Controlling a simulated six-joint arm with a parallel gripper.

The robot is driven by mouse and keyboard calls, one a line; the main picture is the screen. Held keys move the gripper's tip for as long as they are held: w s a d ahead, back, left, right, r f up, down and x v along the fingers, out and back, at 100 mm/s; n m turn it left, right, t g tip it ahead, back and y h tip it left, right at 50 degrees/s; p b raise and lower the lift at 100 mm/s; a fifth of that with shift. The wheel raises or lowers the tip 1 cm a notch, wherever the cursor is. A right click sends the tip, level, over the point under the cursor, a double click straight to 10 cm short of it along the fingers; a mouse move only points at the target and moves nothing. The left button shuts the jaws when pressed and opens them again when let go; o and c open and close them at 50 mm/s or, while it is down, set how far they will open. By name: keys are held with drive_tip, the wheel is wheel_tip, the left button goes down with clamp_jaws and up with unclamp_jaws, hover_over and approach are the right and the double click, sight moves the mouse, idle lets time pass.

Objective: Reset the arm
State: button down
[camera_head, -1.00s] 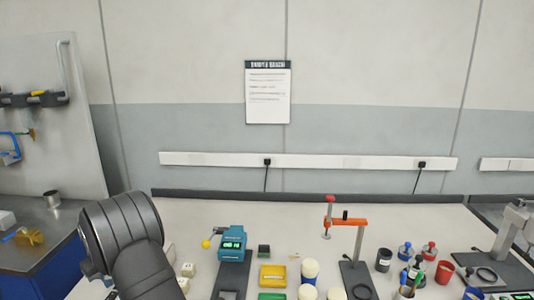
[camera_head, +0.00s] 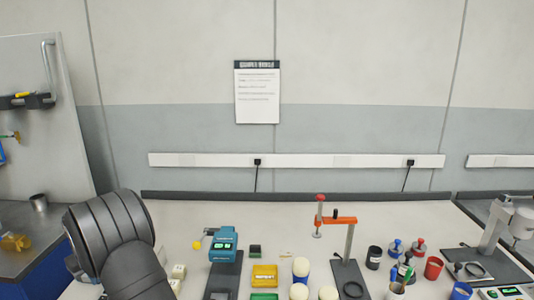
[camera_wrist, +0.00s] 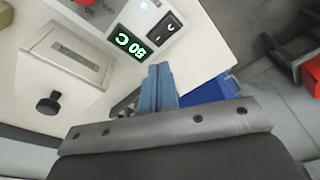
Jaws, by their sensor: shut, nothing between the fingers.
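My gripper (camera_wrist: 158,88) shows in the wrist view as two blue-grey fingers held together, with nothing between them. It is in front of a white bench-top unit with a green lit display (camera_wrist: 126,42) and a black switch (camera_wrist: 165,27). A pale box with a black knob (camera_wrist: 48,104) lies to the left of the fingers. In the head view my dark arm rises at the lower left, and the gripper end is out of that picture.
In the head view the white bench holds a teal device (camera_head: 223,246), a yellow tray (camera_head: 264,276), an orange-armed stand (camera_head: 345,240), a red cup (camera_head: 433,268) and several bottles. A blue bin (camera_wrist: 208,92) and red bins (camera_wrist: 312,75) show in the wrist view.

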wheel_tip(320, 180, down, 6)
drive_tip(key=shift+f, duration=0.1)
idle(0.5)
drive_tip(key=s+d+r+n+t, duration=0.1)
drive_tip(key=s+r+n, duration=0.3)
drive_tip(key=r, duration=0.5)
drive_tip(key=s+r+n+t, duration=0.1)
drive_tip(key=s+r+n, duration=0.2)
drive_tip(key=r+n, duration=0.6)
drive_tip(key=shift+s+d, duration=0.35)
drive_tip(key=shift+s, duration=0.05)
idle(0.5)
